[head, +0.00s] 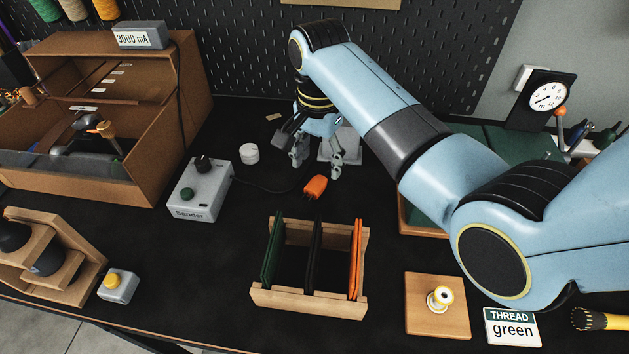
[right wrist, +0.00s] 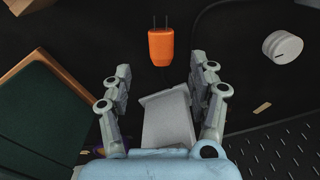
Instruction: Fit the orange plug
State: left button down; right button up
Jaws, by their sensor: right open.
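The orange plug (head: 316,187) lies on the black bench top, joined to a dark cord. In the right wrist view the plug (right wrist: 161,47) lies just ahead of the fingertips, its two prongs pointing away from the gripper. My right gripper (head: 318,166) is open and empty, right behind the plug and apart from it. In the right wrist view its fingers (right wrist: 160,78) stand spread on either side. A pale grey-white block (right wrist: 166,120) shows between and below the fingers; it is partly hidden behind the gripper in the head view (head: 349,143). My left gripper is not in view.
A grey Sander box (head: 197,196) with a black knob and a white round dial (head: 249,153) stand left of the plug. A wooden rack (head: 291,299) with upright dark and orange sheets stands in front. A green-topped wooden piece (right wrist: 40,105) lies beside the gripper.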

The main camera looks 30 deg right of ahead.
aim_at(316, 182)
jog(key=shift+w+f, duration=0.2)
jog(key=shift+f, duration=0.25)
jog(key=f, duration=0.4)
jog(key=shift+s+a+f+p, duration=0.15)
jog(key=shift+s+f+p, duration=0.05)
jog(key=shift+p, duration=0.1)
jog(key=shift+f, duration=0.35)
jog(key=shift+c, duration=1.5)
grip_shut()
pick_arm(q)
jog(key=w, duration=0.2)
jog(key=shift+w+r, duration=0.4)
